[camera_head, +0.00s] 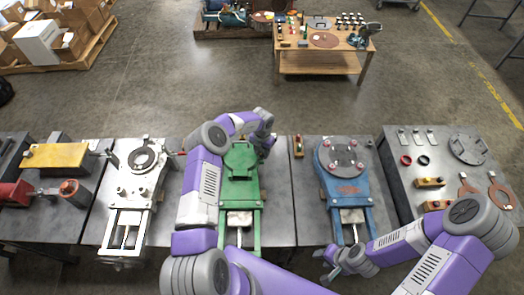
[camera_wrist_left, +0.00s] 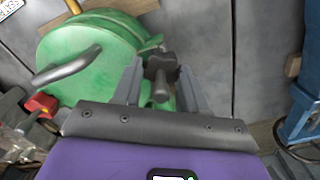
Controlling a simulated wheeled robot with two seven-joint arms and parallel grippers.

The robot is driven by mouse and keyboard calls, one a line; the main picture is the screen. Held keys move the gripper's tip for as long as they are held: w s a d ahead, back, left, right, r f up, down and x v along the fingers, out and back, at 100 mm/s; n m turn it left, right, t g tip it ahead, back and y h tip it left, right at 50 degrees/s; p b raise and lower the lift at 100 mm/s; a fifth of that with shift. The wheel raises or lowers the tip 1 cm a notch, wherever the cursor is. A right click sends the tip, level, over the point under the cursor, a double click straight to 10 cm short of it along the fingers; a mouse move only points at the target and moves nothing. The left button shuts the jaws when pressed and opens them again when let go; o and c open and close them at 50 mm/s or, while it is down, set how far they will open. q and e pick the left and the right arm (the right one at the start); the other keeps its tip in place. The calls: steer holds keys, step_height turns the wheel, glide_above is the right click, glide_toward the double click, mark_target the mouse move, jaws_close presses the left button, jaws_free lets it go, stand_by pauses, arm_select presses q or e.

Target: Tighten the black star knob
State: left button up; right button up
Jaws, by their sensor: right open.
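The black star knob (camera_wrist_left: 161,66) shows in the left wrist view, at the edge of a green round fixture (camera_wrist_left: 85,55). My left gripper (camera_wrist_left: 160,78) has its fingers apart, one on each side of the knob; whether either finger touches it is unclear. In the head view the green fixture (camera_head: 240,160) stands on the middle table, and my left gripper (camera_head: 265,141) is at its right side, where the knob is hidden by my arm. My right gripper (camera_head: 335,263) is open and empty, near the front of the blue fixture.
A white fixture (camera_head: 139,170) stands left of the green one, and a blue fixture (camera_head: 345,170) to its right. A grey table (camera_head: 440,150) at right holds discs and rings.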

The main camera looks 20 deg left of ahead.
arm_select(q)
steer(key=c, duration=0.4)
steer(key=shift+m, duration=0.4)
steer(key=m, duration=0.5)
steer(key=shift+a+b, duration=0.1)
steer(key=shift+b, duration=0.2)
steer(key=m, duration=0.7)
steer(key=shift+w+a, duration=0.1)
steer(key=shift+w, duration=0.05)
steer(key=o, duration=1.1)
steer(key=shift+c, duration=0.2)
